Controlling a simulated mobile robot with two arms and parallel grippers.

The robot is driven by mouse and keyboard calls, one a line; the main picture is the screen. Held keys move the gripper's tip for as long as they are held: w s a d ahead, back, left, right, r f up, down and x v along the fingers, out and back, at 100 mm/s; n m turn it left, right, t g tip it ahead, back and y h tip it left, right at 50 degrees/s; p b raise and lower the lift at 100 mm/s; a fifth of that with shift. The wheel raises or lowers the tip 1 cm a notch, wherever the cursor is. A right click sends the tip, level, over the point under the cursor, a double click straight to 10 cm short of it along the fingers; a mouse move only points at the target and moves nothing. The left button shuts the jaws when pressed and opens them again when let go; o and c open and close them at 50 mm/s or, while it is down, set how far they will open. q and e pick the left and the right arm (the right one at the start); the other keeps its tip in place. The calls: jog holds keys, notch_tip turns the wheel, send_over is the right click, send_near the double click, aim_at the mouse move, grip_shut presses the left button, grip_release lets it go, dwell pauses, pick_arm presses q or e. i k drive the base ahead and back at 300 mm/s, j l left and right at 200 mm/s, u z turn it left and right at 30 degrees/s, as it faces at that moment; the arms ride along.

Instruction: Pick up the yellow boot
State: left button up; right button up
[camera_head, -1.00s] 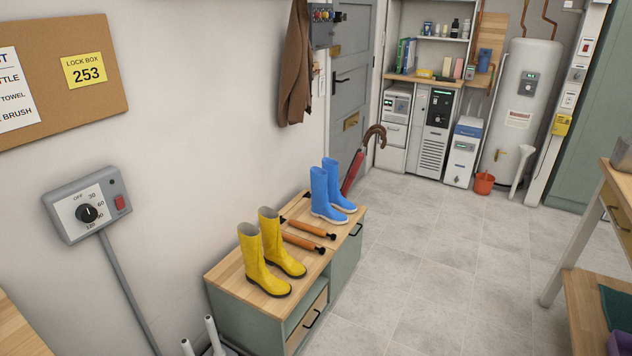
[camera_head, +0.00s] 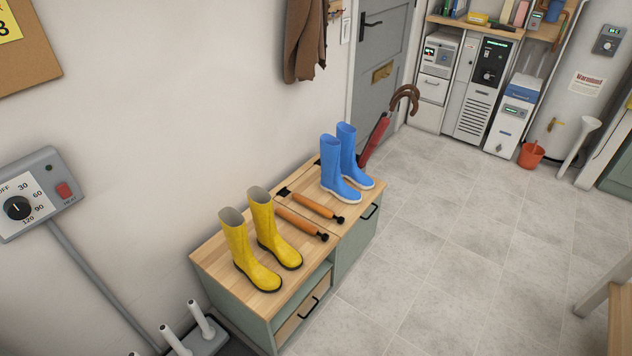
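Two yellow boots stand upright side by side on the left part of a low wooden-topped bench (camera_head: 212,262). The nearer yellow boot (camera_head: 243,250) is by the bench's left end, its toe toward the front edge. The other yellow boot (camera_head: 271,230) is just behind and to the right of it. Both are free of any gripper. Neither of my grippers shows in the head view.
Orange-handled boot pulls or rollers (camera_head: 302,222) lie beside the yellow boots. Blue boots (camera_head: 333,172) stand at the bench's right end. A white-pegged rack (camera_head: 203,325) is on the floor at the left. The tiled floor (camera_head: 430,260) before the bench is clear.

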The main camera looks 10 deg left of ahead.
aim_at(259, 200)
jog(key=u, duration=0.3)
jog(key=i+l+u, duration=0.15)
jog(key=u, duration=0.3)
jog(key=i+l+u, duration=0.1)
jog(key=l+u, duration=0.2)
jog(key=u, duration=0.15)
jog(key=i+l+u, duration=0.1)
jog(key=l+u, duration=0.15)
jog(key=u, duration=0.2)
jog(key=l+u, duration=0.25)
jog(key=u, duration=0.2)
